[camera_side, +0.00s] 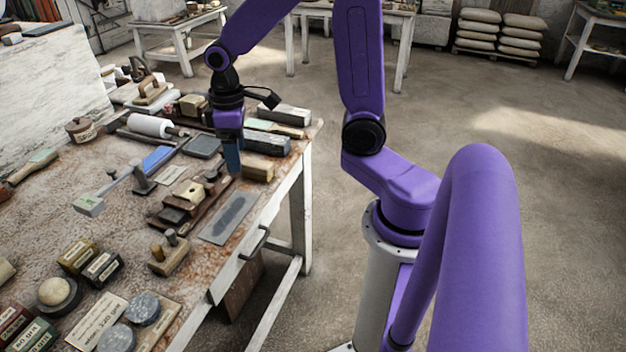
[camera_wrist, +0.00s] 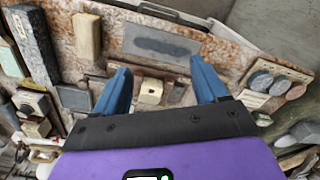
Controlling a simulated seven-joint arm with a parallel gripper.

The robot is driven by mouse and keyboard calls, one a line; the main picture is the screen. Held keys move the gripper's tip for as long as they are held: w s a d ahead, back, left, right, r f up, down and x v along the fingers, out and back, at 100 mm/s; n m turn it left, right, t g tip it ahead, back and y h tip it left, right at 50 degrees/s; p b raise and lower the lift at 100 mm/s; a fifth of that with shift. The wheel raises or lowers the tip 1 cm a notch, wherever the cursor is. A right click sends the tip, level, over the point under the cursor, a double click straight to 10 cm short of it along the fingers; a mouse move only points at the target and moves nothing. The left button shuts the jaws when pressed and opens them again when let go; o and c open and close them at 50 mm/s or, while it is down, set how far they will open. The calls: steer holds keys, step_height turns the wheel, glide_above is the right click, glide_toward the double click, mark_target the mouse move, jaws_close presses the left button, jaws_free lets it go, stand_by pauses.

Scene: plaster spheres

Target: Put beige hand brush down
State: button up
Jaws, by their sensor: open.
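My gripper (camera_side: 231,172) points down over the right part of the bench. In the wrist view its two blue fingers (camera_wrist: 160,74) stand wide apart with nothing held between them. A beige block-like piece (camera_wrist: 151,91) lies below, between the fingers in the picture, among dark tools; it also shows in the side view (camera_side: 189,191). A tan wooden block (camera_side: 258,167) lies by the bench edge, just right of my fingers, and shows in the wrist view (camera_wrist: 87,37). I cannot tell which of these, if either, is the beige hand brush.
The cluttered bench (camera_side: 130,215) carries a grey plate (camera_side: 230,217) near its front edge. Dark blocks (camera_side: 266,142) and a green-handled tool (camera_side: 273,128) lie behind the tan block. A white roller (camera_side: 150,126) lies to the left. Several round discs (camera_wrist: 270,80) show in the wrist view.

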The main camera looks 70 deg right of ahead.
steer(key=s+a+r+n, duration=0.1)
steer(key=s+a+n, duration=0.2)
steer(key=s, duration=0.7)
steer(key=s+a+r+n, duration=0.1)
steer(key=s+a+n, duration=0.2)
steer(key=s, duration=0.7)
steer(key=shift+a+n, duration=0.4)
steer(key=shift+n, duration=0.3)
steer(key=shift+r, duration=0.1)
stand_by(0.9)
steer(key=w+m, duration=0.4)
steer(key=w, duration=0.5)
steer(key=m, duration=0.9)
glide_above(254, 162)
steer(key=f, duration=0.1)
step_height(254, 162, down, 17)
steer(key=shift+f, duration=0.2)
